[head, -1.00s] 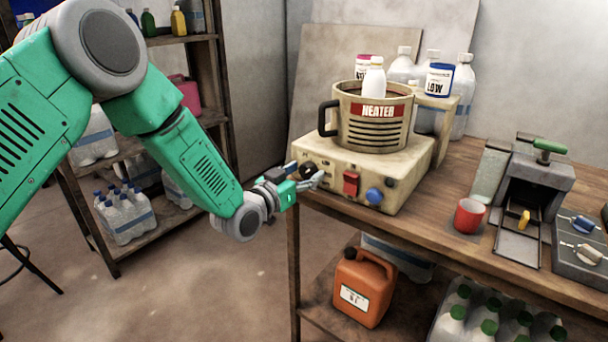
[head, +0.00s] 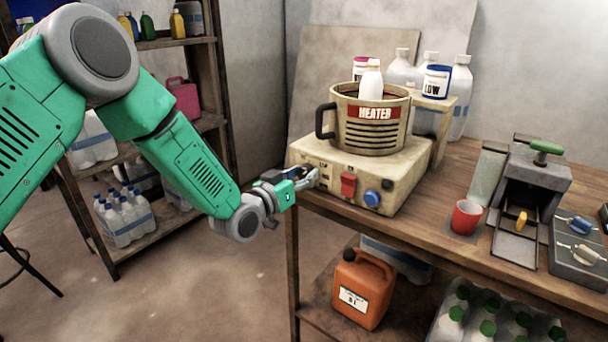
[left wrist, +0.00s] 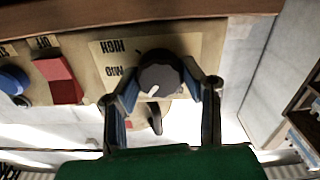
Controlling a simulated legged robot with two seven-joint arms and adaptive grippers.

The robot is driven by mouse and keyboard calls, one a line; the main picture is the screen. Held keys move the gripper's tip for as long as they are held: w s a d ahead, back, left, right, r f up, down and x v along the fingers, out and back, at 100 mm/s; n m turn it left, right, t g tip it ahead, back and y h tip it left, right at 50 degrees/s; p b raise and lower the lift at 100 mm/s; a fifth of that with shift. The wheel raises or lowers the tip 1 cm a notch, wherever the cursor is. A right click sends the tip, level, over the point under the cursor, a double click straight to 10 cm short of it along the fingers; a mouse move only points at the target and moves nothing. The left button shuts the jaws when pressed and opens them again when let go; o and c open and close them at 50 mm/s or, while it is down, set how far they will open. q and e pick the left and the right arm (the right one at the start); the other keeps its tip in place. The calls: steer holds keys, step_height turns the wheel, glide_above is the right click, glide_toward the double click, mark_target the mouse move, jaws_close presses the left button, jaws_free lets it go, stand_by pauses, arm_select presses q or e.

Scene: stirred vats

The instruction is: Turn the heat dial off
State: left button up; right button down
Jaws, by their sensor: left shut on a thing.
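The heat dial (left wrist: 160,74) is a round black knob with a white pointer mark, on the beige front panel of the heater (head: 400,190). In the left wrist view the panel shows upside-down HIGH and MID labels beside the dial, and the pointer mark is on the dial's lower left side. My left gripper (head: 308,180) is at the left end of the panel, shut on the dial. Its two fingers (left wrist: 166,96) lie on either side of the knob. In the head view the fingers mostly cover the dial. My right gripper is out of view.
A red switch (head: 348,185) and a blue knob (head: 372,198) sit right of the dial on the panel. The heater pot (head: 375,138) holds a white bottle (head: 371,82). A red cup (head: 467,216) stands on the bench.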

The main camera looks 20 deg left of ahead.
arm_select(q)
steer(key=n, duration=0.3)
steer(key=shift+a+f, duration=0.15)
steer(key=shift+f, duration=0.05)
steer(key=shift+n, duration=2.1)
steer(key=shift+s+f, duration=0.1)
steer(key=o, duration=1.1)
steer(key=shift+o, duration=0.2)
steer(key=shift+a, duration=0.1)
steer(key=v, duration=1.2)
